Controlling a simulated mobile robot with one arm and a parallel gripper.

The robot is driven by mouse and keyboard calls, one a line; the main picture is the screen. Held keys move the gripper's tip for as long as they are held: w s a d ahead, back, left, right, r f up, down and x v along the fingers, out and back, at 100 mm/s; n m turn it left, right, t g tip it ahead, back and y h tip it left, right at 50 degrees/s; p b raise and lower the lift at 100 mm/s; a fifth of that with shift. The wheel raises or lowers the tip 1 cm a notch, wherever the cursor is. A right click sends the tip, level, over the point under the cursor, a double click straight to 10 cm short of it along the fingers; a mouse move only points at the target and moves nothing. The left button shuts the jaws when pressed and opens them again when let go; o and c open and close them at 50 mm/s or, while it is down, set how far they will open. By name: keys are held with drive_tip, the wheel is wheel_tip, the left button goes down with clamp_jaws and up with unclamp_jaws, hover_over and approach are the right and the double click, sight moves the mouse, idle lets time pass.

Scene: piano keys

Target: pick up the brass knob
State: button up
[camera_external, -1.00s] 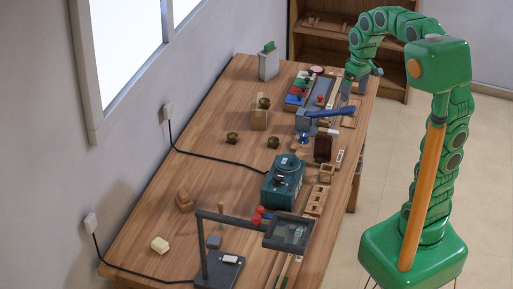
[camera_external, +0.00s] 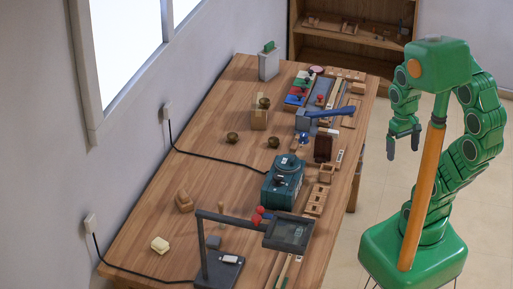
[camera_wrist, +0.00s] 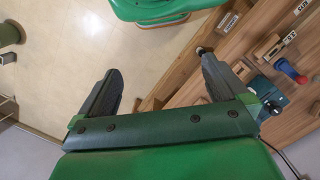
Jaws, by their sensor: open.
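Small dark brass-coloured knobs stand on the wooden workbench (camera_external: 218,185) in the external view. One knob (camera_external: 232,137) is at the left, another knob (camera_external: 273,142) is to its right, and a third (camera_external: 264,102) sits on or just behind a wooden block (camera_external: 259,119). I cannot tell which one the task means. My gripper (camera_external: 403,149) is open and empty, pointing down off the bench's right side, well away from these knobs. In the wrist view my gripper (camera_wrist: 160,68) has its fingers spread over floor and the bench edge. No brass knob is clearly seen there.
A green machine (camera_external: 283,184), a blue-handled lever press (camera_external: 325,114) and a magnifier stand (camera_external: 216,246) occupy the bench. Wooden trays (camera_external: 315,201) line its right edge. A black cable (camera_external: 215,157) crosses it. The bench's left middle is mostly clear. A bookcase (camera_external: 345,38) stands behind.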

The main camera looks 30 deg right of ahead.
drive_tip(key=shift+s, duration=0.1)
drive_tip(key=c, duration=0.5)
drive_tip(key=w+a+n+y, duration=0.2)
drive_tip(key=w+a+y, duration=0.1)
drive_tip(key=w, duration=1.1)
drive_tip(key=w+a+n+y, duration=0.2)
drive_tip(key=w+a+n, duration=0.15)
drive_tip(key=w, duration=0.95)
drive_tip(key=w+a+n+y, duration=0.2)
drive_tip(key=w+a+y, duration=0.15)
drive_tip(key=w, duration=1.05)
drive_tip(key=n+t+y, duration=0.2)
drive_tip(key=n+y, duration=0.6)
drive_tip(key=n, duration=0.3)
approach(264, 100)
drive_tip(key=shift+m, duration=0.25)
drive_tip(key=shift+w+a+f, duration=0.1)
drive_tip(key=shift+a+f, duration=0.25)
drive_tip(key=shift+a, duration=1.25)
drive_tip(key=shift+s+a+f, duration=0.1)
drive_tip(key=shift+a+f, duration=0.25)
drive_tip(key=shift+a, duration=1.3)
drive_tip(key=shift+w+a+f, duration=0.1)
drive_tip(key=shift+a+f, duration=0.25)
drive_tip(key=shift+a, duration=1.25)
